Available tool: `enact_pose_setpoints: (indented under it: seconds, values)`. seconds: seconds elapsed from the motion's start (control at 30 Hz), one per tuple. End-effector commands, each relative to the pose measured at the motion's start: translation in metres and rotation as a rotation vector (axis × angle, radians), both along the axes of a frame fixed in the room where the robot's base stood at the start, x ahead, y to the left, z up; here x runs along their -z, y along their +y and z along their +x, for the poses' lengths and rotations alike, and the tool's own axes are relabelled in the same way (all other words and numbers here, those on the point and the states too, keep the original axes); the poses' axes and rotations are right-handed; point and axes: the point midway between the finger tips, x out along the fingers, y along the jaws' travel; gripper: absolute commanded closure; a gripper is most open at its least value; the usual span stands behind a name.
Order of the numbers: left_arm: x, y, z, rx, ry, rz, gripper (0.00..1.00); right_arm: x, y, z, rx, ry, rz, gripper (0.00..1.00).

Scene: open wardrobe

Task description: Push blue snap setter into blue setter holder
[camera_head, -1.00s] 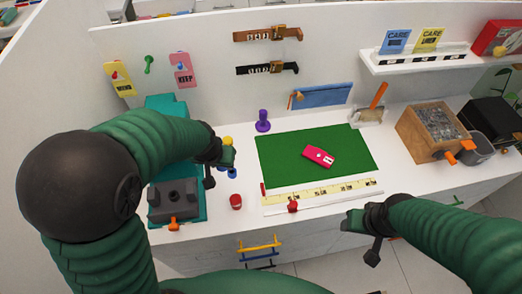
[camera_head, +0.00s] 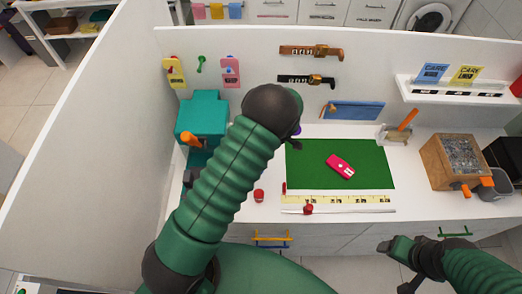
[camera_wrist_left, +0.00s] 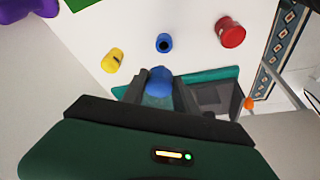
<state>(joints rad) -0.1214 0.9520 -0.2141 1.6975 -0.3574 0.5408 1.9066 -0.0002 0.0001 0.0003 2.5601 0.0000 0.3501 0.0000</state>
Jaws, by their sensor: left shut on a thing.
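In the left wrist view my left gripper (camera_wrist_left: 160,92) is shut on the blue snap setter (camera_wrist_left: 158,77), whose rounded blue end shows between the fingers. A short blue cylinder with a dark hole, which looks like the blue setter holder (camera_wrist_left: 163,43), stands on the white top just beyond the setter. The two look apart, though the height between them is hard to judge. In the head view my left arm hides the left gripper, the setter and the holder. My right gripper (camera_head: 388,247) is low at the right, before the counter's front; its jaws are too small to read.
A yellow piece (camera_wrist_left: 112,60) and a red one (camera_wrist_left: 230,33) flank the holder in the wrist view. A teal press (camera_head: 203,113) stands at the left wall. A green mat (camera_head: 300,155) with a pink card (camera_head: 340,166) lies to the right of my left arm.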

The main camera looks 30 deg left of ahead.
Motion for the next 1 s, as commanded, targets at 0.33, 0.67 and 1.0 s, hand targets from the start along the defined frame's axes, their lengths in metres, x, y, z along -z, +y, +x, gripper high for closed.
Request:
enact_pose_setpoints:
  seconds: [0.33, 0.67, 1.0]
  values:
    - [0.017, 0.001, 0.001, 0.002, 0.0, 0.007, 1.0, 0.02, 0.0, 0.0, 0.001, 0.0, 0.0, 0.28]
    - [0.054, 0.001, 0.001, 0.004, -0.001, 0.007, 1.0, 0.052, 0.0, 0.0, 0.0, 0.0, 0.0, 0.28]
    - [0.058, 0.001, 0.0, 0.003, -0.001, 0.006, 1.0, 0.055, 0.0, 0.0, 0.001, 0.0, 0.0, 0.28]
